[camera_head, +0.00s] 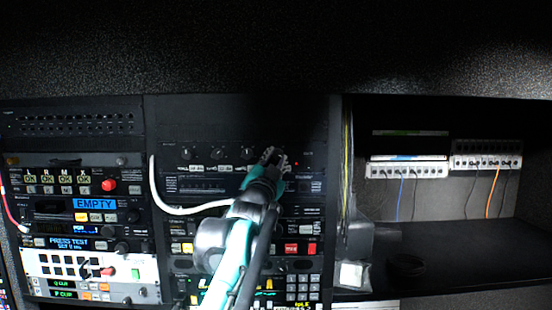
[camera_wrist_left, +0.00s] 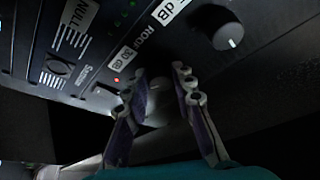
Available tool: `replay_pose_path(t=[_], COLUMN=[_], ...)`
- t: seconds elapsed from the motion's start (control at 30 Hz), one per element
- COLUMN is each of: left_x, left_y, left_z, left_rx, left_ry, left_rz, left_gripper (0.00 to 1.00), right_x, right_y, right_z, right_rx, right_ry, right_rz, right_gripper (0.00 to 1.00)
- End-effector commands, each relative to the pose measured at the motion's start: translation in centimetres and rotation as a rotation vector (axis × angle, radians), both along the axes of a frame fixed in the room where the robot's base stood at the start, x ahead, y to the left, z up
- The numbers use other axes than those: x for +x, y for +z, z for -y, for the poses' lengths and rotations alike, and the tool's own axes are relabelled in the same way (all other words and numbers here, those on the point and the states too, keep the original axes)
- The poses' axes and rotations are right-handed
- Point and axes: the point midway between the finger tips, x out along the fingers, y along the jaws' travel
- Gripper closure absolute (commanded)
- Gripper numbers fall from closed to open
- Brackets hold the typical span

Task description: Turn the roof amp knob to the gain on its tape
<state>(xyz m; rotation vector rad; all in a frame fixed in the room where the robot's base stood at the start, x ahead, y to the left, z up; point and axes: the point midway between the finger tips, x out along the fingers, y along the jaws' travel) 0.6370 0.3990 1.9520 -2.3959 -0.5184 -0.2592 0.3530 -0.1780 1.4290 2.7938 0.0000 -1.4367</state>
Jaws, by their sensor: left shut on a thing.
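My left gripper (camera_head: 273,157) reaches up to the dark rack panel in the head view and covers the knob there. In the left wrist view, the left gripper (camera_wrist_left: 163,88) has its two fingers closed on either side of the roof amp knob (camera_wrist_left: 157,90). The knob's pointer is hard to make out between the fingers. A white tape (camera_wrist_left: 131,57) beside it reads "30 dB", with "ROOF" printed next to it. My right gripper is not in view.
A neighbouring knob (camera_wrist_left: 228,36) with a white pointer mark stands close to the fingers. A small red light (camera_wrist_left: 116,78) glows near the tape. A white cable (camera_head: 183,210) loops left of my arm. A patch panel (camera_head: 406,168) is in the right bay.

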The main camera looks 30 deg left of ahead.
Motion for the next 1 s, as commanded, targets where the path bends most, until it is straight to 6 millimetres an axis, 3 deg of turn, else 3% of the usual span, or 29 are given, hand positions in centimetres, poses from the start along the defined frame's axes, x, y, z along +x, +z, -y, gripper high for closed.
replay_pose_path(t=[0.77,0.8,0.83,1.0], left_x=[-0.04,-0.04,-0.04,-0.03], left_y=[0.13,0.14,0.14,0.11], left_z=[-0.04,-0.05,-0.04,-0.04], left_rx=[0.093,0.093,0.093,0.093], left_ry=[-0.001,-0.001,-0.001,-0.001], left_rz=[-0.055,-0.055,-0.055,-0.055], left_gripper=[1.0,0.65,0.57,0.54], right_x=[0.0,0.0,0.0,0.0], right_y=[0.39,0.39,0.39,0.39], right_z=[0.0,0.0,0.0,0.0], right_rx=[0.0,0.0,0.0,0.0], right_ry=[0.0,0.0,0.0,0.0], right_rz=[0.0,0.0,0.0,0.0], right_gripper=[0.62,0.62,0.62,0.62])
